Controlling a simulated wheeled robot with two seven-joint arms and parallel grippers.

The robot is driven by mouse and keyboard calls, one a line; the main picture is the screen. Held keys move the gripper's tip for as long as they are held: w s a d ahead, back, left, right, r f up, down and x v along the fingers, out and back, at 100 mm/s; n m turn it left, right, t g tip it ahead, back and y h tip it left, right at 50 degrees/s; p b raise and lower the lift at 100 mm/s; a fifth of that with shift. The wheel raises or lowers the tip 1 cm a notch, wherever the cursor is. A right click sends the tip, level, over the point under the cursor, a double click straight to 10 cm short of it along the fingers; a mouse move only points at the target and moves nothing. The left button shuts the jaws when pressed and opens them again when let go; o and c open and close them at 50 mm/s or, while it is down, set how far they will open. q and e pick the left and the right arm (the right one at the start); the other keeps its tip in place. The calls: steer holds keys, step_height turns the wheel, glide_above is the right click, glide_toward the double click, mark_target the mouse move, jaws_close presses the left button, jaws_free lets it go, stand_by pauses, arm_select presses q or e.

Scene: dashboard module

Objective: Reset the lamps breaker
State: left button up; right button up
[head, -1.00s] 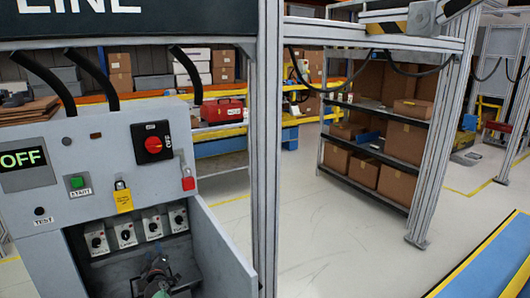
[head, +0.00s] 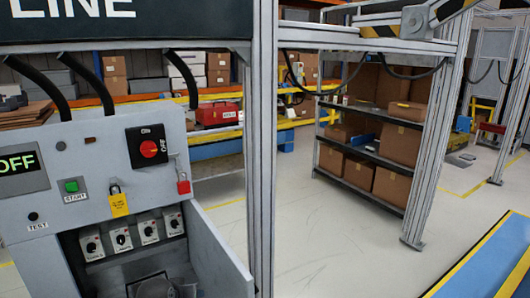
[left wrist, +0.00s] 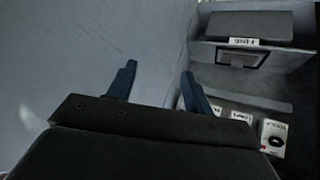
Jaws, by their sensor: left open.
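A row of several small white breakers with black knobs sits in the open bay of the grey panel (head: 95,150). The one second from left (head: 121,237) seems labelled lamps, but the lettering is small. In the left wrist view a breaker (left wrist: 272,138) with a black knob shows at lower right, with other white breakers partly hidden behind a finger. My left gripper (left wrist: 155,85) is open and empty, its blue fingers spread in front of a plain grey wall, left of the breakers. In the head view only a dark part of my left arm shows at the bottom edge.
Above the bay are a red rotary switch (head: 149,148), a yellow tag with padlock (head: 118,200), a red padlock (head: 183,184), a green start button (head: 71,186) and a display (head: 18,162) reading OFF. A side wall (head: 215,255) bounds the bay on the right.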

arm_select(q)
steer(key=s+d+f+m+g, duration=0.1)
steer(key=s+d+f+g, duration=0.1)
steer(key=s, duration=1)
steer(key=s+d+f+m+g, duration=0.1)
steer(key=s+d+f, duration=0.3)
steer(key=s, duration=0.9)
steer(key=s+d+f+m+g, duration=0.1)
steer(key=s+d+f+g, duration=0.2)
steer(key=s+f, duration=0.5)
steer(key=s, duration=0.5)
steer(key=shift+p, duration=0.35)
arm_select(e)
steer(key=shift+d+r, duration=0.3)
steer(key=shift+r, duration=0.1)
steer(key=shift+s, duration=0.1)
